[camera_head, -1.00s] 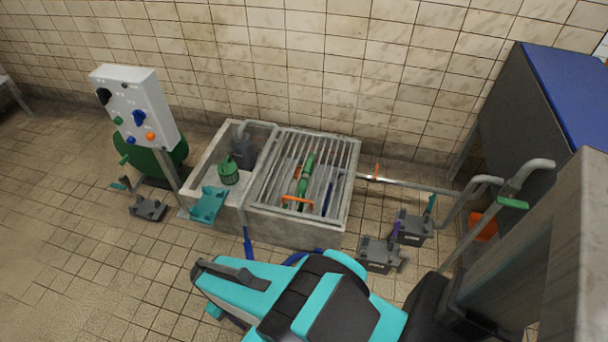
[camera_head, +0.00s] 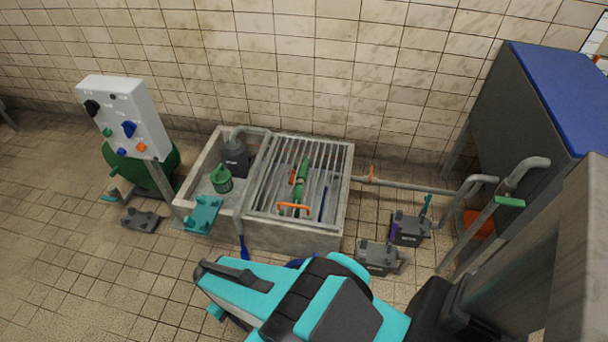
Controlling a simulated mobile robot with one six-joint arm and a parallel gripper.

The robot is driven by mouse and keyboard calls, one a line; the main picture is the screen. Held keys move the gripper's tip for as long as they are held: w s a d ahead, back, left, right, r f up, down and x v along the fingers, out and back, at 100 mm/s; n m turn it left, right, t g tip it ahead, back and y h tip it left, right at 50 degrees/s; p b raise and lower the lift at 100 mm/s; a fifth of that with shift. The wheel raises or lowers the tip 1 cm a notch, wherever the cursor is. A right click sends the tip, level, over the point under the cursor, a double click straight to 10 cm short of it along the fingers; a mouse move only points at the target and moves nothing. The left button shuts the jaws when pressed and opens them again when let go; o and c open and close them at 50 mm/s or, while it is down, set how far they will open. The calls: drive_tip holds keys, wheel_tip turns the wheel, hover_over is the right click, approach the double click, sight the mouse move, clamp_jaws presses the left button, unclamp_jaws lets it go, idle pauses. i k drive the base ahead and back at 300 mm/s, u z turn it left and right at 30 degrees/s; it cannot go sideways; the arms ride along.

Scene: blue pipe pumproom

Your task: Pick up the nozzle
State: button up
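A green tool with orange handles (camera_head: 301,180) lies lengthwise on the slatted grate of the basin; it looks most like the nozzle, but I cannot be sure. A blue piece (camera_head: 243,250) hangs at the basin's front left, partly near my arm. My teal and black arm reaches in from the lower right. Its front end, with my gripper (camera_head: 210,290), is at the bottom centre, in front of the basin and apart from the green tool. The fingers do not show clearly enough to tell whether they are open.
The concrete basin (camera_head: 290,237) stands against the tiled wall. A grey pump (camera_head: 237,160) and green strainer (camera_head: 221,180) sit in its open left part. A control box (camera_head: 125,117) stands left. Grey boxes (camera_head: 378,257), pipes (camera_head: 410,187) and a blue-topped cabinet (camera_head: 560,85) are at right. Left floor is mostly clear.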

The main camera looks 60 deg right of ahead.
sight(302, 175)
drive_tip(key=i, duration=0.85)
drive_tip(key=u, duration=0.05)
